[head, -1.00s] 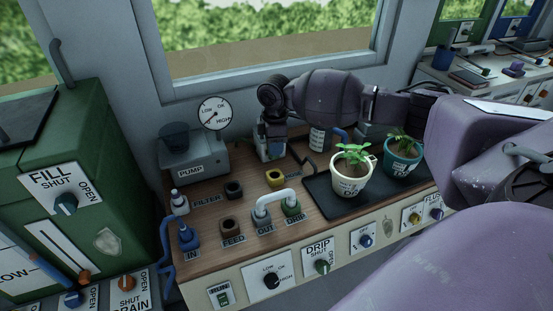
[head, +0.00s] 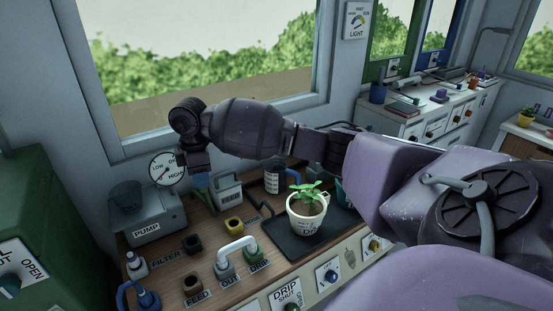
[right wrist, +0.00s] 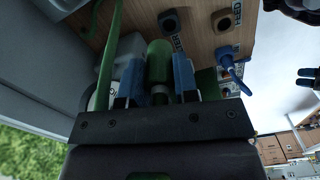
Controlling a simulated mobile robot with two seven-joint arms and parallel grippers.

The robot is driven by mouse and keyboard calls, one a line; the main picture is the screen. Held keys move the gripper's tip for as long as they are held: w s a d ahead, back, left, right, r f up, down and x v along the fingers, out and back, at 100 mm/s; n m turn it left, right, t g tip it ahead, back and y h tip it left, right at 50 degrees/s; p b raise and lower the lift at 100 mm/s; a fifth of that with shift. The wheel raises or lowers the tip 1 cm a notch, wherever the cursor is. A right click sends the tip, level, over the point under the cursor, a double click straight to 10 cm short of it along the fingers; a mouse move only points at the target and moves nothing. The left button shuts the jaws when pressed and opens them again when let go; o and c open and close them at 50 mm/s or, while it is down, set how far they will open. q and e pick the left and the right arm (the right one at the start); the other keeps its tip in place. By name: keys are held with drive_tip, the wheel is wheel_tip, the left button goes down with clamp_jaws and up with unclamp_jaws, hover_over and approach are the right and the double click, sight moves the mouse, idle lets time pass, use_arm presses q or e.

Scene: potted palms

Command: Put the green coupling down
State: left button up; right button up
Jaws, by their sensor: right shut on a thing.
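My right gripper (right wrist: 157,88) is shut on a green coupling (right wrist: 158,58), a rounded cylinder between its two blue fingers in the right wrist view. In the head view this gripper (head: 200,180) hangs over the back of the wooden bench (head: 205,222), just right of the dial gauge. Its fingers point down, and the coupling is mostly hidden there. The bench top shows beyond the coupling in the right wrist view; I cannot tell the gap.
The pump (head: 150,215) stands left of the gripper. A potted plant (head: 306,220) stands on a black tray at right. A green hose (right wrist: 108,60) runs close to the gripper.

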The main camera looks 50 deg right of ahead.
drive_tip(key=shift+w+a, duration=0.15)
drive_tip(key=shift+a, duration=0.3)
drive_tip(key=shift+d+r, duration=0.2)
drive_tip(key=shift+d+r+m, duration=0.1)
drive_tip(key=shift+d+m, duration=0.2)
drive_tip(key=shift+d, duration=0.2)
drive_tip(key=b, duration=0.2)
hover_over(215, 238)
wheel_tip(215, 238, down, 14)
drive_tip(key=r, duration=0.1)
wheel_tip(215, 238, down, 7)
drive_tip(key=shift+r+b, duration=0.2)
drive_tip(key=shift+b, duration=0.65)
drive_tip(key=shift+f, duration=0.3)
drive_tip(key=shift+r, duration=0.1)
use_arm(q)
drive_tip(key=shift+w+d+f, duration=0.25)
drive_tip(key=shift+w+f, duration=0.5)
drive_tip(key=shift+f, duration=0.1)
use_arm(e)
drive_tip(key=shift+f, duration=0.2)
